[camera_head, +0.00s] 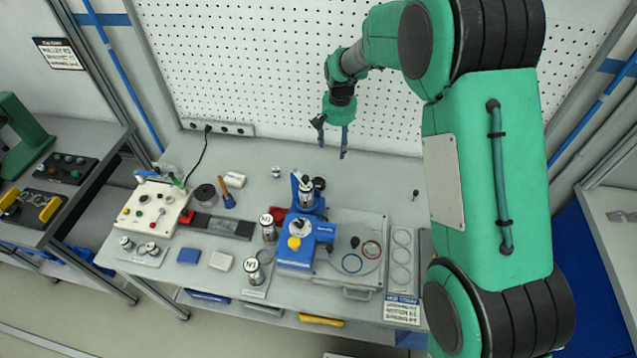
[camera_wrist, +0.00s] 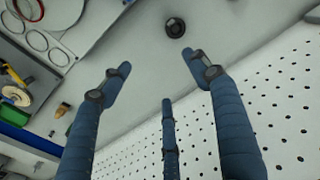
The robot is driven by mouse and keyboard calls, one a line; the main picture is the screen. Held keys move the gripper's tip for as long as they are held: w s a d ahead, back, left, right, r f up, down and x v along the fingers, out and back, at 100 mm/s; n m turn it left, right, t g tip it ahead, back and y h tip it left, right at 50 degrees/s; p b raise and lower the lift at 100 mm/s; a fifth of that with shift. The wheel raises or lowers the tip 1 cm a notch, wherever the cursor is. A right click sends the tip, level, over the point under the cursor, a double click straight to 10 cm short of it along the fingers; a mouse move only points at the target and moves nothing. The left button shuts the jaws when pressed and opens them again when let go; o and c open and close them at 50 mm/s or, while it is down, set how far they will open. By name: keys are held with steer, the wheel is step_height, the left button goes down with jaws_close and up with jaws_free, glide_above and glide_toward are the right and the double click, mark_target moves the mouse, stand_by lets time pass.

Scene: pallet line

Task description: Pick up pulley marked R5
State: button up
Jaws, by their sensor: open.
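My gripper (camera_head: 333,160) hangs in the air above the back of the table, near the pegboard. In the wrist view its blue fingers (camera_wrist: 158,76) are spread wide with nothing between them. No mark reading R5 is legible, so I cannot tell which piece is that pulley. Two metal cylinders with white labels, one behind (camera_head: 267,228) and one in front (camera_head: 253,271), stand left of the blue press. A small metal piece (camera_head: 276,172) stands alone at the back. A dark round piece (camera_wrist: 175,27) lies beyond the fingertips in the wrist view.
The blue press (camera_head: 296,242) stands mid-table, beside a grey tray (camera_head: 372,222) with coloured rings. A white control box (camera_head: 152,208) and several small metal parts are on the left. The table between press and pegboard is mostly clear.

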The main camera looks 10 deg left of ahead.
steer(key=p, duration=0.1)
glide_above(318, 183)
step_height(318, 183, down, 10)
steer(key=shift+d+f+g, duration=0.1)
steer(key=shift+g, duration=0.3)
steer(key=shift+f, duration=0.1)
steer(key=shift+f+p, duration=0.45)
steer(key=shift+f, duration=3.75)
steer(key=shift+f+p, duration=0.4)
steer(key=shift+f, duration=2.2)
steer(key=c, duration=1.3)
steer(key=shift+w+r, duration=0.1)
steer(key=shift+r, duration=0.05)
